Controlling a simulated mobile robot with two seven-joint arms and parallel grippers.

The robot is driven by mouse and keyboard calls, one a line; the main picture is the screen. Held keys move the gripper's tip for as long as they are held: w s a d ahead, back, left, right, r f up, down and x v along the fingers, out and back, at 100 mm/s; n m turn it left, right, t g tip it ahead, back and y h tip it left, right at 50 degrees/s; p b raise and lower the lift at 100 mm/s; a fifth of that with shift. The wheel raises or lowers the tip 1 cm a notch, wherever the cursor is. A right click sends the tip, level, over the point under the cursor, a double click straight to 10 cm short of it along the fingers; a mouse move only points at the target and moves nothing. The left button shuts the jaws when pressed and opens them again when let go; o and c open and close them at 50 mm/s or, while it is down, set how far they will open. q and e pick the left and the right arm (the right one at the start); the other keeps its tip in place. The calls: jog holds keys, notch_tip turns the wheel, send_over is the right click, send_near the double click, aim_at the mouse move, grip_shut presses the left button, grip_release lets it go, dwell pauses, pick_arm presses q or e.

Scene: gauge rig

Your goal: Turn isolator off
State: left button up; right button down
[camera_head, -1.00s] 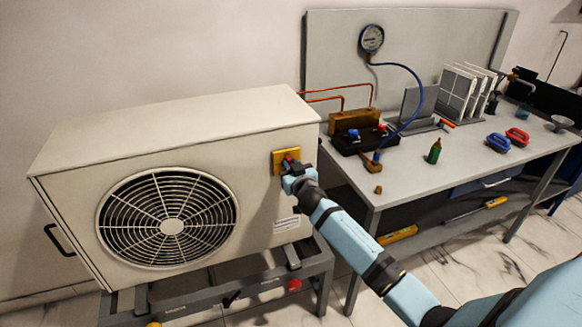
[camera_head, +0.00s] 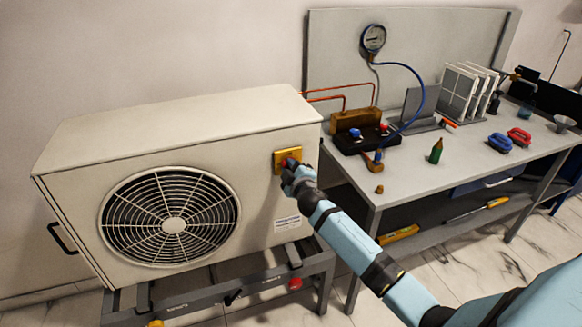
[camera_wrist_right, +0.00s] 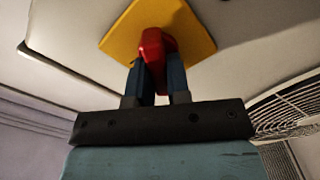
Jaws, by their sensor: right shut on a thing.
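The isolator is a yellow plate (camera_head: 293,155) with a red handle (camera_wrist_right: 152,50), on the front right of the white outdoor unit (camera_head: 110,180). The plate also shows in the right wrist view (camera_wrist_right: 193,35). My right gripper (camera_head: 287,170) is at the plate; in the right wrist view its dark fingers (camera_wrist_right: 155,85) are shut on the red handle, one on each side. The handle is largely hidden by the gripper in the head view. My left gripper is not in view.
The unit stands on a grey frame (camera_head: 192,304) with a round fan grille (camera_head: 172,218).

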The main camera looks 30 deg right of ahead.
jog(key=n, duration=0.6)
jog(key=shift+f+p, duration=0.2)
jog(key=shift+p, duration=0.1)
jog(key=shift+n, duration=0.4)
jog(key=c, duration=1.1)
grip_release()
jog(key=v, duration=1.3)
jog(key=shift+s+a, duration=0.1)
jog(key=shift+s, duration=0.3)
jog(key=shift+f, duration=0.15)
